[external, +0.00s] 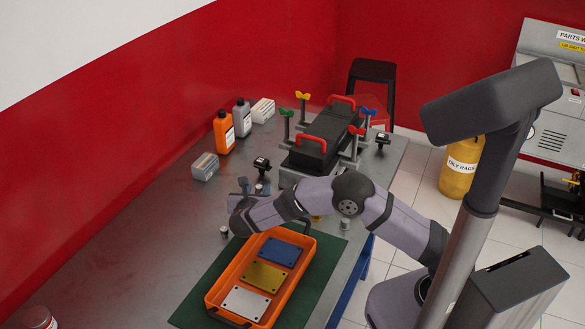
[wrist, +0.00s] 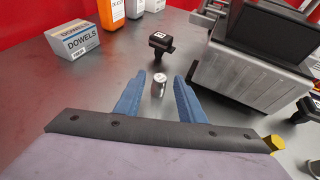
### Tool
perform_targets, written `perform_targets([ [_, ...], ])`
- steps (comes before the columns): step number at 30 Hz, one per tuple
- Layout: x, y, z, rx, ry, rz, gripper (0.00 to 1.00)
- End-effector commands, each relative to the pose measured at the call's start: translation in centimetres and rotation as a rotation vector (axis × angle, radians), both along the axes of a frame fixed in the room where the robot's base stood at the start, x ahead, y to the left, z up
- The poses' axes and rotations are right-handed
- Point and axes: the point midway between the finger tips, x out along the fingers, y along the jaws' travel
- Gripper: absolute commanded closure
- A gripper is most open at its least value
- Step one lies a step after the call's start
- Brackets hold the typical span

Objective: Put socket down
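A small silver socket (wrist: 159,85) stands upright between the two blue fingers of my gripper (wrist: 158,88) in the wrist view. There is a visible gap on each side, so the fingers are open and not touching it. It appears to rest on the grey metal table, though its base contact is hard to make out. In the external view the same socket (external: 259,188) is a small shape by my gripper (external: 255,187), which is low over the table behind the orange tray. My arm hides part of that area.
The orange tray (external: 212,300) with blue, yellow and silver plates lies on a green mat (external: 190,314). Another small cylinder (external: 224,231) stands left of my wrist. A black clamp-like part (external: 262,163), a dowels box (external: 205,167), bottles and the engine fixture (external: 320,145) are beyond.

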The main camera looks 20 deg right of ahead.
Motion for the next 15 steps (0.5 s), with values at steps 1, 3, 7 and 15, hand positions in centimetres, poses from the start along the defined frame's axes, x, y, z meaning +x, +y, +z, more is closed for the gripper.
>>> perform_targets([
  [1, -0.8, 0.5, 0.4, 0.002, -0.001, 0.003, 0.64],
  [3, -1.9, 0.9, 0.9, 0.001, -0.002, 0.004, 0.64],
  [7, -3.9, 1.8, 1.8, 0.001, -0.002, 0.004, 0.64],
  [15, -6.8, 2.9, 3.1, 0.000, 0.000, 0.001, 0.64],
])
